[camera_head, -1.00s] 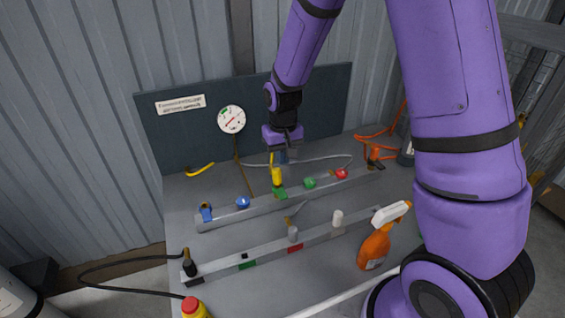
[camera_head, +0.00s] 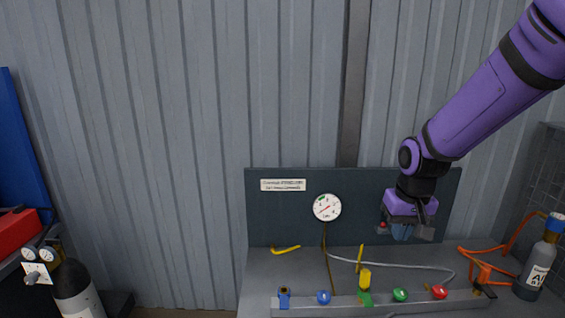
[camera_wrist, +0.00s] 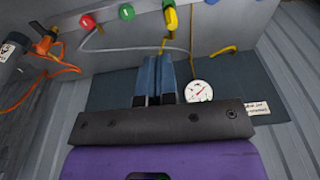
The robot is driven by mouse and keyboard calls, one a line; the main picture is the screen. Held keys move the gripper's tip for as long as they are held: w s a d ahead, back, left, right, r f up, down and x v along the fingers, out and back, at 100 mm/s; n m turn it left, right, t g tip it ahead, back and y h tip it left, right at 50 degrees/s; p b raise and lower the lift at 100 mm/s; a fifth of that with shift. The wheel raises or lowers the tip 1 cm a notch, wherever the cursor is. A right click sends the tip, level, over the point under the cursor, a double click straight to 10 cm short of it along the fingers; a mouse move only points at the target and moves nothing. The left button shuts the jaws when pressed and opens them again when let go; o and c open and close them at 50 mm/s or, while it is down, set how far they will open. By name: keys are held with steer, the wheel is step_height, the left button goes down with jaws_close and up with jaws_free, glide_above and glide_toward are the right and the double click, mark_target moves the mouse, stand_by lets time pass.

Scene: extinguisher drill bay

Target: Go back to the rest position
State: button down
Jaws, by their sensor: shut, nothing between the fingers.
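My gripper (camera_head: 402,232) is on my purple arm, raised in front of the dark back panel (camera_head: 375,205), right of the round gauge (camera_head: 327,207). Its blue fingers (camera_wrist: 154,76) are together with nothing between them in the wrist view. In the head view it hangs above the rail (camera_head: 337,307) and touches nothing that I can see. On the rail are a yellow-and-green fitting (camera_head: 365,281), a green knob (camera_head: 400,295), a red knob (camera_head: 439,292) and blue fittings (camera_head: 324,297).
A grey bottle (camera_head: 536,262) and an orange hose (camera_head: 500,255) are at the right. A dark cylinder (camera_head: 76,290) with gauges stands at the lower left near a red box (camera_head: 16,230). A corrugated wall (camera_head: 170,130) is behind. The space left of the panel is clear.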

steer(key=s+d+r+t, duration=0.1)
steer(key=s+d+r, duration=0.1)
steer(key=s+r, duration=0.6)
steer(key=s+d+r+t, duration=0.2)
steer(key=s+r, duration=0.5)
steer(key=s, duration=0.7)
steer(key=shift+d+r+t, duration=0.15)
steer(key=shift+r+t, duration=0.15)
steer(key=shift+r, duration=0.05)
